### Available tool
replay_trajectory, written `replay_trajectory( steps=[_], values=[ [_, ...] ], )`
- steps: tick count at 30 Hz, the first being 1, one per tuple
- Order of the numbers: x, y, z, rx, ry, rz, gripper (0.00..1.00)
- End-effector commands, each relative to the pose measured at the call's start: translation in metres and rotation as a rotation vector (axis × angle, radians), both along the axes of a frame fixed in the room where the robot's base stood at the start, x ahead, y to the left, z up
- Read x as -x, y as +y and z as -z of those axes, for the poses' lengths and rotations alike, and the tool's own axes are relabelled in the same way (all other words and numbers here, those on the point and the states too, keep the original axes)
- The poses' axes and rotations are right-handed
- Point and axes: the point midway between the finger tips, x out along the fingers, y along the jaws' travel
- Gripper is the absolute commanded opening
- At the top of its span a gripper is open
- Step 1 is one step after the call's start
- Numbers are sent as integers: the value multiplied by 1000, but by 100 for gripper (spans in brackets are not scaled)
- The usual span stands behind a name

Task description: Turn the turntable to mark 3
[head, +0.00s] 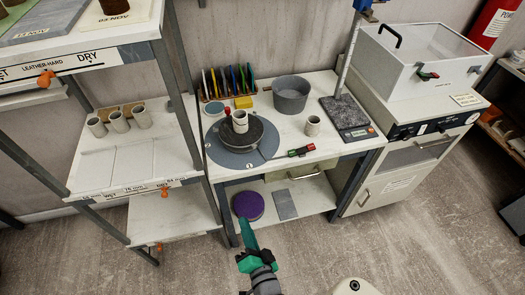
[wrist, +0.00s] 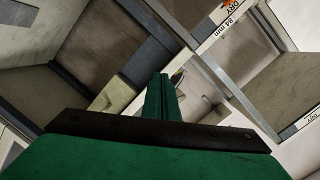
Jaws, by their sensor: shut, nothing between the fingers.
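The turntable (head: 238,165) is a grey-blue round disc on the white bench, with numbered marks at its edge; "1" shows at the front. A pale wedge breaks the disc at its right front. A dark wheel with a red-and-white cup (head: 240,121) stands on the disc. The wrist view shows the shut fingers (wrist: 160,98) but not the turntable.
On the bench are a grey bowl (head: 291,95), a small cup (head: 313,125), a scale (head: 348,116) and a rack of coloured tiles (head: 229,80). A purple round item (head: 248,205) lies on the lower shelf. Shelving (head: 130,160) stands left, a cabinet (head: 410,150) right.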

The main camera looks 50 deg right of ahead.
Motion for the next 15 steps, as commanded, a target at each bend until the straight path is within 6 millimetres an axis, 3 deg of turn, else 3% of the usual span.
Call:
replay_trajectory(
  steps=[1,3,9,15],
  values=[
    [-9,-25,-8,-49,-49,38,0],
    [-18,-57,-17,-132,-116,79,0],
    [-31,-136,-52,-320,-298,150,0],
    [-32,-179,-78,-419,-409,169,0]
  ],
)
